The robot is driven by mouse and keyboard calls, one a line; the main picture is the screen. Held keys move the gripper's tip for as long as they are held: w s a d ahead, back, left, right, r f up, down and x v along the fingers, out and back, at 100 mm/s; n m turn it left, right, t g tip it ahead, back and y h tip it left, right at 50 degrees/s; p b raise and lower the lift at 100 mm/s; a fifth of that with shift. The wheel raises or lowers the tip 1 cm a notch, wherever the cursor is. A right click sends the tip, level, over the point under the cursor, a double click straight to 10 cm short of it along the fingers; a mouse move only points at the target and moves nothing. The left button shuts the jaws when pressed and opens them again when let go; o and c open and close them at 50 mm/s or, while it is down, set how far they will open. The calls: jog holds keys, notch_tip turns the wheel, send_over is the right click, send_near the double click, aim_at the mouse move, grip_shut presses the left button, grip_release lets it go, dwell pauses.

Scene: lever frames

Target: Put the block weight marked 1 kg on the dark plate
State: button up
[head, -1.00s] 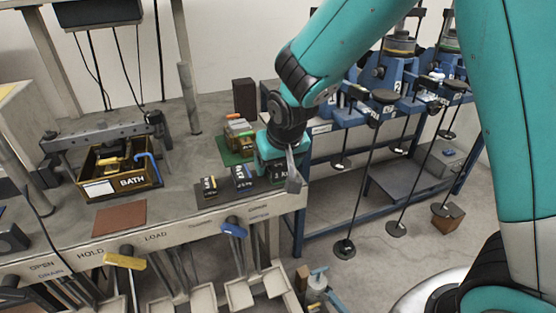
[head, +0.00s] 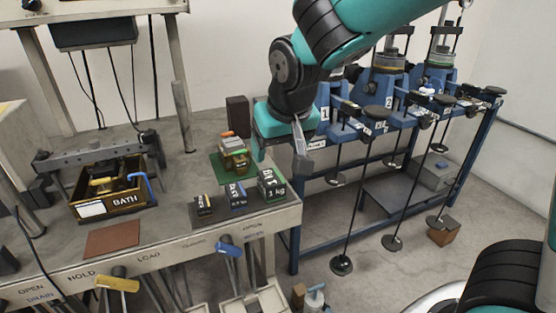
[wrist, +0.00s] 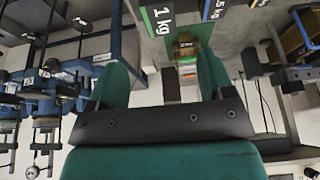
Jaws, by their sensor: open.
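The 1 kg block (head: 271,184) is green and black with white lettering. It stands upright at the right end of a dark flat plate (head: 221,214) near the bench's front edge. It also shows at the top of the wrist view (wrist: 162,17), partly cut off. My gripper (head: 281,157) is open and empty, just above and behind the block in the head view. The wrist view shows the gap between my two teal fingers (wrist: 160,60) with nothing held in it.
A blue-marked block (head: 236,196) and a yellow-marked block (head: 203,206) stand left of it on the plate. A green mat (head: 222,172) with small items lies behind. The BATH box (head: 125,206) stands left. Blue lever frames (head: 385,90) with hanging rods stand right.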

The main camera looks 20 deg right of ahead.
jog(key=s+a+n+g+y, duration=0.2)
jog(key=s+n, duration=0.1)
jog(key=s, duration=0.7)
jog(key=s+a+r+n+g+y, duration=0.1)
jog(key=s+n, duration=0.3)
jog(key=s, duration=0.6)
jog(key=shift+s+a+g+y, duration=0.15)
jog(key=shift+a+g+y, duration=0.45)
jog(key=shift+a+g, duration=0.1)
